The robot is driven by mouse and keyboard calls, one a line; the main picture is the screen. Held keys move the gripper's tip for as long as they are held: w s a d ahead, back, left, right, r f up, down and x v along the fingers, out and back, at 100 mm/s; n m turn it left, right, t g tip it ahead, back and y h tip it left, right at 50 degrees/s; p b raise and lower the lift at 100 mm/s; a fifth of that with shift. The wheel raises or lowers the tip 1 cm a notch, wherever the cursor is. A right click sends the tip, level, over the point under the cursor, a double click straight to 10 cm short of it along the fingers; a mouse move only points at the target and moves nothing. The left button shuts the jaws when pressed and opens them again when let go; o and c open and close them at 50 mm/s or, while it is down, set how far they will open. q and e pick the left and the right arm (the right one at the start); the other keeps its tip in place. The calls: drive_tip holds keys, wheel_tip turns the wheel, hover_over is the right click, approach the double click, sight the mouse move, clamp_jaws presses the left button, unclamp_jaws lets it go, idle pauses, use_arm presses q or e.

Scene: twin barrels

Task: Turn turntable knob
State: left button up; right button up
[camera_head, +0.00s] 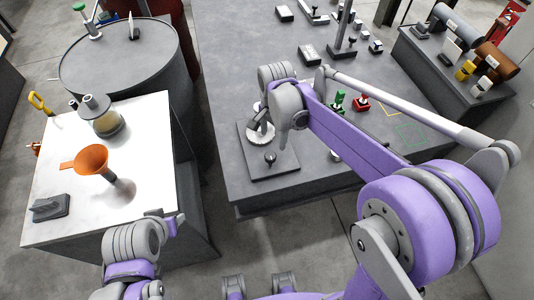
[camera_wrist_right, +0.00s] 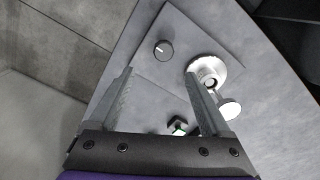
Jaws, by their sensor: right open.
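The turntable is a dark square base plate (camera_head: 288,168) on the grey table, with a pale round disc (camera_head: 258,137) and a small dark knob (camera_head: 270,157) on it. In the right wrist view the round knob (camera_wrist_right: 164,50) with a white mark lies just past my fingertips, between their lines. The pale disc (camera_wrist_right: 204,66) is to its right. My right gripper (camera_wrist_right: 160,73) is open and empty, and does not touch the knob. In the head view my right gripper (camera_head: 281,138) hangs over the plate, partly hiding the disc. My left gripper (camera_head: 168,222) is at the lower left; its fingers are unclear.
A white-topped table (camera_head: 60,160) at left holds an orange funnel (camera_head: 92,160) and a grey jar (camera_head: 103,115). Green (camera_head: 338,102) and red (camera_head: 361,102) knobbed pieces stand right of my right gripper. A stand (camera_head: 343,50) is behind. The grey table's left front is clear.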

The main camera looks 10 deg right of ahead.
sight(270, 156)
drive_tip(key=f, duration=1.1)
drive_tip(key=shift+w+a+f, duration=0.15)
drive_tip(key=shift+w+a, duration=0.2)
drive_tip(key=shift+b, duration=0.3)
clamp_jaws()
